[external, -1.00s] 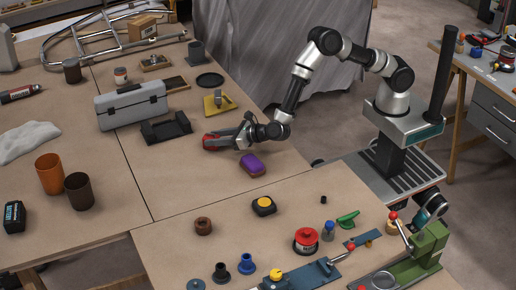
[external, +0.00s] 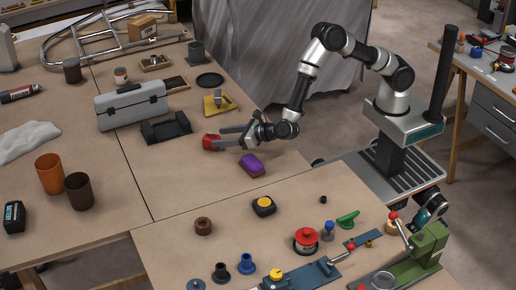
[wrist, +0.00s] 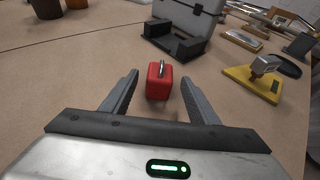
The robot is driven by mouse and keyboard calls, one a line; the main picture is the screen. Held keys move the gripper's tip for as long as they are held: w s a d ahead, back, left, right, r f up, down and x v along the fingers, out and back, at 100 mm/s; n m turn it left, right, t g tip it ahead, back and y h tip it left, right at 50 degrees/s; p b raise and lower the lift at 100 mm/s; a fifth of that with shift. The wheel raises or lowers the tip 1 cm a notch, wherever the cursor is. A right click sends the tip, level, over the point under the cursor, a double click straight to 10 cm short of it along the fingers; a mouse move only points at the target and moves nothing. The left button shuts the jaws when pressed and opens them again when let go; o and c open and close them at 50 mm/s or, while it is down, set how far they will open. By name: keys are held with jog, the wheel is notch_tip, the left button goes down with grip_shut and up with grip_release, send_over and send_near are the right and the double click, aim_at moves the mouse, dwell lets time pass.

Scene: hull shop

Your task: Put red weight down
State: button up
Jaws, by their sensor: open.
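The red weight (wrist: 158,82), a small block with a metal handle on top, stands upright on the brown table. It also shows in the external view (external: 211,142), at the tips of my gripper. My gripper (wrist: 157,86) is open, with one finger on each side of the weight and a visible gap to both. In the external view my gripper (external: 226,138) lies low over the table, reaching left toward the weight. The weight's far side is hidden in the wrist view.
A black cradle (external: 166,128) and a grey toolbox (external: 131,104) stand behind the weight. A yellow-based tool (external: 218,102) lies farther back. A purple block (external: 252,165) sits close to my gripper on the near side. Bare table lies left of the weight.

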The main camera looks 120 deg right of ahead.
jog(key=v, duration=0.8)
jog(key=shift+s+a+r, duration=0.1)
jog(key=shift+a+r, duration=0.1)
jog(key=w+a+r+n+t+y, duration=0.1)
jog(key=a+r+n+t+y, duration=0.1)
jog(key=a+r+n+y, duration=0.3)
jog(key=a+r+n+t+y, duration=0.1)
jog(key=a+r+n, duration=0.2)
jog(key=r+n, duration=0.5)
jog(key=s+a+r+n+y, duration=0.4)
jog(key=s+a+r+n, duration=0.15)
jog(key=n, duration=0.45)
jog(key=s+d+n+g, duration=0.35)
jog(key=s+n, duration=0.75)
jog(key=s, duration=0.5)
jog(key=s+d+n+g, duration=0.2)
jog(key=s+n+g, duration=0.2)
jog(key=s+n, duration=0.95)
notch_tip(320, 180, up, 19)
jog(key=s+m+p, duration=0.2)
jog(key=p, duration=1.7)
jog(key=shift+s+a+r, duration=0.15)
jog(key=shift+s+r, duration=0.05)
jog(key=shift+r, duration=0.05)
